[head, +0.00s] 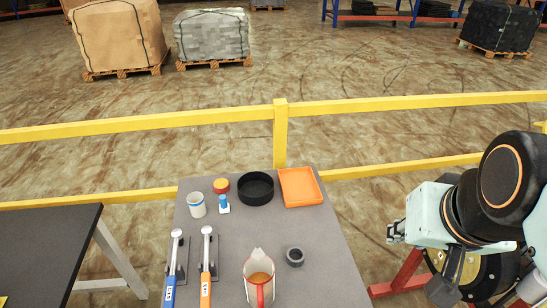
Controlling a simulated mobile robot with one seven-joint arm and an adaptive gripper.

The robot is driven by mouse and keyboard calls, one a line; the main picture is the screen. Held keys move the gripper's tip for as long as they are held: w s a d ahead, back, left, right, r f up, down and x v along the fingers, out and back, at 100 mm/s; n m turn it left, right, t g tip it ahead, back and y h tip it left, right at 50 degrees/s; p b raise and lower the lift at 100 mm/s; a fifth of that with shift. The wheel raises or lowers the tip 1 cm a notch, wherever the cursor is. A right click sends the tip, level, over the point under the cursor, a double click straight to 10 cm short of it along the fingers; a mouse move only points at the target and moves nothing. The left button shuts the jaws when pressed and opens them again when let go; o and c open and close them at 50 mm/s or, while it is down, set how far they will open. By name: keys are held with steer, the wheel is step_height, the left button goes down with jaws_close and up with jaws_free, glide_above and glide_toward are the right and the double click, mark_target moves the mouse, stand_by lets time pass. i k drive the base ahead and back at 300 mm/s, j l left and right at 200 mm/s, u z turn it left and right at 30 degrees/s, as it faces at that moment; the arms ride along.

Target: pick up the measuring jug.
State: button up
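The measuring jug (249,286) stands upright near the front middle of the grey table. It is a pale jug with a red handle facing me, and its inside looks orange. My gripper (393,232) is off to the right, beyond the table's right edge and well apart from the jug. It is small and side-on here, so I cannot tell how far its fingers are apart. Nothing is visibly held in it.
Blue (170,285) and orange (205,284) handled tools lie left of the jug. A small dark cup (295,263) stands to its right. Behind are a black bowl (255,198), an orange tray (302,190) and a white cup (197,209). A yellow railing (281,140) runs behind the table.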

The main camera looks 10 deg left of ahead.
mark_target(259, 271)
steer(key=j+u, duration=0.15)
steer(key=u, duration=1.1)
